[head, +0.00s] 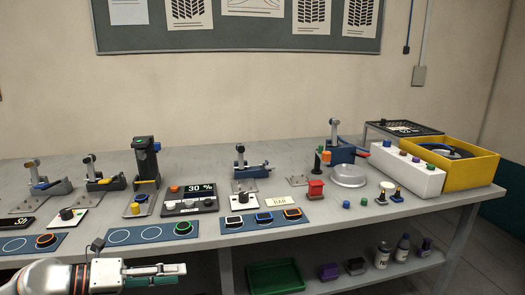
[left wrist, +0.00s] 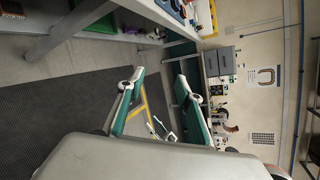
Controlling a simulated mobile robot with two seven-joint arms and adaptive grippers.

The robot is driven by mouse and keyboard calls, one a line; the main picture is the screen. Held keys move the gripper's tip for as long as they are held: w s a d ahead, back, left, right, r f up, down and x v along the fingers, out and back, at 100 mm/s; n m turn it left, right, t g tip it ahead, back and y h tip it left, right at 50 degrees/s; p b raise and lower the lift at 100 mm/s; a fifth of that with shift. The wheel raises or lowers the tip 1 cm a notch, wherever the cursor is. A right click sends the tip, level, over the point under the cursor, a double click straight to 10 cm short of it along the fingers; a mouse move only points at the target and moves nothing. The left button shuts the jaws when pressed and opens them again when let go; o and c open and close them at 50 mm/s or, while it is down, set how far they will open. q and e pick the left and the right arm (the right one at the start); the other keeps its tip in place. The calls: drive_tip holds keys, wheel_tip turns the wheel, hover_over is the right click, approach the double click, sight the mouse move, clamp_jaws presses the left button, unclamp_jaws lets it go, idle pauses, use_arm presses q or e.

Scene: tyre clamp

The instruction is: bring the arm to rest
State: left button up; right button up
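My left arm enters the head view at the bottom left, and my left gripper (head: 158,273) is in front of the table's front edge, pointing right. In the left wrist view its two green-lined fingers (left wrist: 160,100) stand apart with nothing between them, so it is open and empty. My right arm and right gripper are in neither view.
The grey table (head: 275,180) holds several clamps, such as the blue one (head: 342,150), a display box (head: 190,199), a silver dish (head: 348,176) and a yellow bin (head: 470,168). A green tray (head: 275,276) and bottles (head: 402,248) sit on the lower shelf. Open floor shows in the wrist view.

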use_arm(q)
drive_tip(key=s+d+f+n+t+h, duration=0.1)
drive_tip(key=s+d+n+t+h, duration=0.1)
drive_tip(key=d+n, duration=0.3)
drive_tip(key=s+f+n+y, duration=0.3)
drive_tip(key=s+f+n, duration=0.3)
drive_tip(key=f+n, duration=0.3)
drive_tip(key=s+a+f+n+y+p, duration=0.1)
drive_tip(key=s+f+n+y, duration=0.3)
drive_tip(key=s+f+n, duration=0.3)
drive_tip(key=s+a+f+n+t+y, duration=0.1)
drive_tip(key=s+f+n+y, duration=0.3)
drive_tip(key=f+n, duration=0.6)
wheel_tip(320, 180, down, 3)
drive_tip(key=s, duration=0.2)
drive_tip(key=shift+s+r+n+p, duration=0.15)
drive_tip(key=shift+s+n+p, duration=0.15)
drive_tip(key=shift+s, duration=0.1)
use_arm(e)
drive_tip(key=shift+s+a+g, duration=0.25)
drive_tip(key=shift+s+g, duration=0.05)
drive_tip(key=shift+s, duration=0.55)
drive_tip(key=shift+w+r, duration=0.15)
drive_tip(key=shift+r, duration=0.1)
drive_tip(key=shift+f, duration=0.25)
